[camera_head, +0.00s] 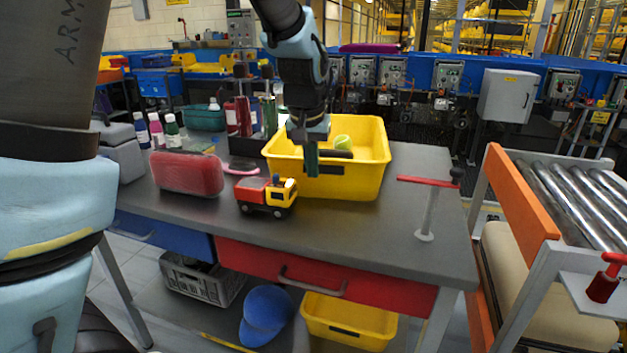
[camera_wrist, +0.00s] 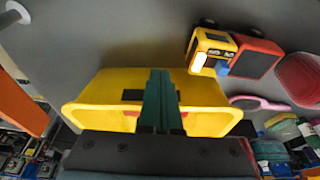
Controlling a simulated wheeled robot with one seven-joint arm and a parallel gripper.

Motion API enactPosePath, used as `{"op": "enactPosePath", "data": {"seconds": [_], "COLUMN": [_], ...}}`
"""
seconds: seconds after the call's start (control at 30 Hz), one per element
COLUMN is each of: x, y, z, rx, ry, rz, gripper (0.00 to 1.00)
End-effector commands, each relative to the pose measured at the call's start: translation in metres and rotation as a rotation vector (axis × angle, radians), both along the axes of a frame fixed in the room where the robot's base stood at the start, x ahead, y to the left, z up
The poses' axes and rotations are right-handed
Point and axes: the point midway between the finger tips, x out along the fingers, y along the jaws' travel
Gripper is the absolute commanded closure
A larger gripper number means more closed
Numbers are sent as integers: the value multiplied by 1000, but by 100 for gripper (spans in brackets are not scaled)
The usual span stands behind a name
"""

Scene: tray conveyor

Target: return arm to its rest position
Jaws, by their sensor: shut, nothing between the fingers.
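My gripper (camera_head: 312,160) hangs at the front edge of the yellow bin (camera_head: 371,178) on the grey table, pointing down. Its dark green fingers are together with nothing between them. In the wrist view the shut fingers of my gripper (camera_wrist: 157,100) show in front of the yellow bin (camera_wrist: 95,105). I cannot tell whether the fingers touch the bin. A yellow-green ball (camera_head: 343,142) and a dark object lie in the bin. My arm reaches in from above in the head view.
A red and yellow toy truck (camera_head: 266,193) stands left of the bin, with a red case (camera_head: 188,173) beyond it. Several bottles stand at the back left. A red-handled post (camera_head: 428,205) rises at the right. A roller conveyor (camera_head: 575,195) stands further right. The table's front right is clear.

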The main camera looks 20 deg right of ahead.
Motion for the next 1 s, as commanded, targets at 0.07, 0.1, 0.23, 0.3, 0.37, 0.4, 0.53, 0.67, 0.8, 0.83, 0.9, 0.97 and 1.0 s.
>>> {"op": "enactPosePath", "data": {"seconds": [0.07,0.1,0.23,0.3,0.37,0.4,0.53,0.67,0.8,0.83,0.9,0.97,1.0], "x": [-2,-4,-7,-9,-9,-10,-8,2,14,15,14,10,5], "y": [2,3,6,7,7,8,12,43,112,129,168,199,219], "z": [14,20,34,39,41,42,42,34,17,13,4,-4,-9], "rx": [-4,-4,-3,-1,-1,-1,1,8,22,26,32,36,39], "ry": [-4,-3,-3,-2,-2,-1,1,13,40,47,63,76,84], "rz": [0,0,0,0,0,0,6,58,168,195,256,306,341], "gripper": [100,100,100,100,100,100,100,100,100,100,100,100,100]}}
